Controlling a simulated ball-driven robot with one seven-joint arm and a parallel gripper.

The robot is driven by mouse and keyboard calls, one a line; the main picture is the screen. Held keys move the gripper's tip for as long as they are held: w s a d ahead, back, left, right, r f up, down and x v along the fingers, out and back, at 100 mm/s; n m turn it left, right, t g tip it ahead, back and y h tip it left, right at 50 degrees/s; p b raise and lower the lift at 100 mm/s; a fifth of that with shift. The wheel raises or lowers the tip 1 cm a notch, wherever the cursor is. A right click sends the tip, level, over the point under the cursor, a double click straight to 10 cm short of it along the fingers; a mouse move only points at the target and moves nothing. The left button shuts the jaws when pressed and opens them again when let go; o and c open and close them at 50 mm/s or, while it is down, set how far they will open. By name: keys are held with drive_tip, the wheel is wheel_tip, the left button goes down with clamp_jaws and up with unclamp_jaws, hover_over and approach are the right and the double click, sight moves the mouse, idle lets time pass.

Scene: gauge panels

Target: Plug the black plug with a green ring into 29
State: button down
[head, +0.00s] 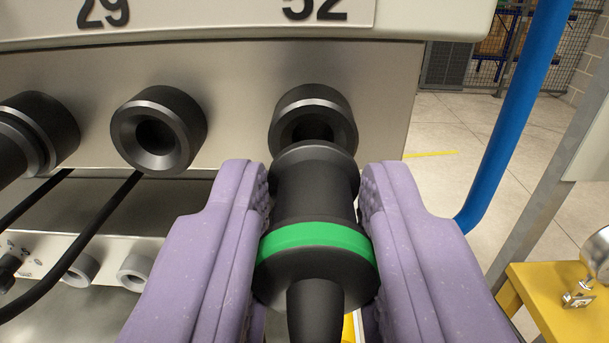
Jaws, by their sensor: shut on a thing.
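My gripper (314,195), with two purple ridged fingers, is shut on the black plug with a green ring (316,240). The plug points away from me, its cable end toward me. Its front overlaps the lower part of the black socket (335,103) below label 52 (315,9); I cannot tell whether they touch. Label 29 (103,12) is at the top left, cut by the frame edge. The black socket (187,125) nearest below it is empty, left of my gripper.
At the far left, a black plug (12,150) sits at another socket (58,122). Black cables (88,238) run below the panel (235,80), above a lower row of pale sockets (134,268). A blue pipe (513,115) and a yellow stand (548,285) are at right.

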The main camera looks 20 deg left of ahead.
drive_tip(key=shift+b+v, duration=0.65)
drive_tip(key=shift+v, duration=1.4)
drive_tip(key=shift+s, duration=0.1)
drive_tip(key=b+v, duration=0.1)
drive_tip(key=v, duration=0.2)
drive_tip(key=shift+r+b, duration=0.1)
drive_tip(key=shift+b, duration=0.2)
drive_tip(key=shift+a, duration=0.1)
drive_tip(key=shift+s+a+b, duration=0.25)
drive_tip(key=shift+a+b, duration=0.05)
drive_tip(key=shift+a, duration=0.65)
drive_tip(key=shift+s+a, duration=0.15)
drive_tip(key=shift+a, duration=0.35)
drive_tip(key=shift+s+a, duration=0.15)
drive_tip(key=shift+a, duration=0.4)
